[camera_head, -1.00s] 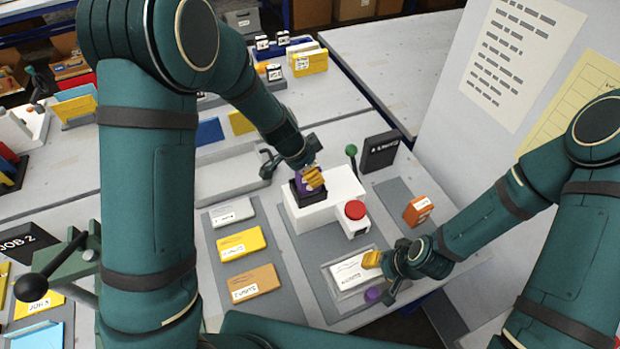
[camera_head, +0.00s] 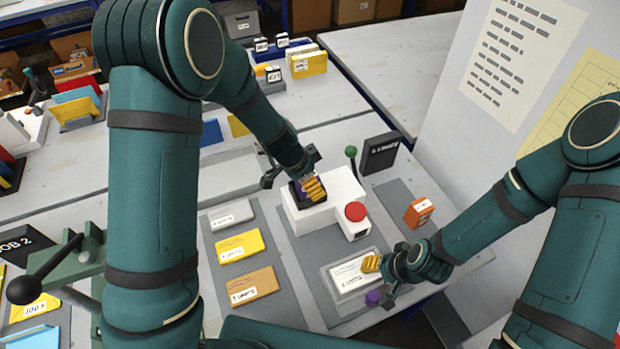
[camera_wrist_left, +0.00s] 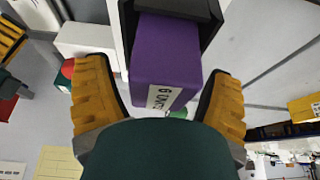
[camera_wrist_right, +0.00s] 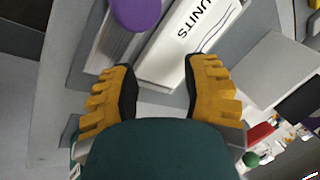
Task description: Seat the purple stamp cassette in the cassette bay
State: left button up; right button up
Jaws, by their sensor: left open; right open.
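The purple stamp cassette (camera_wrist_left: 165,62), with a white label, sits partly inside the black cassette bay (camera_wrist_left: 209,14) in the left wrist view; its labelled end sticks out. In the head view the bay (camera_head: 296,199) is on top of the white plotter body (camera_head: 345,185), and my gripper covers most of the cassette. My left gripper (camera_wrist_left: 157,85) is open, with its fingers apart on either side of the cassette's end. How deep the cassette sits cannot be told. My right gripper (camera_head: 379,281) is open and empty by the front tray.
A white labelled block (camera_head: 352,271) lies on the front tray, beside a purple round knob (camera_wrist_right: 137,10). A red button (camera_head: 355,211), a green-topped lever (camera_head: 351,152) and an orange box (camera_head: 418,211) are near the plotter. Labelled blocks (camera_head: 240,245) line its left side.

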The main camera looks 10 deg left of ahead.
pick_arm(q)
jog(key=shift+r+p, duration=0.3)
jog(key=shift+r, duration=0.2)
pick_arm(e)
jog(key=shift+r, duration=0.35)
notch_tip(320, 180, up, 2)
jog(key=shift+r+p, duration=0.15)
jog(key=shift+p, duration=0.9)
pick_arm(q)
jog(key=a+v, duration=0.1)
jog(key=v, duration=1)
jog(key=s+d+f+n, duration=0.2)
jog(key=s+f+n, duration=0.4)
jog(key=f, duration=0.3)
jog(key=s+d+f+n, duration=0.2)
jog(key=s+f+n, duration=0.5)
jog(key=s+f, duration=0.1)
jog(key=shift+s+f, duration=0.35)
jog(key=shift+f, duration=0.35)
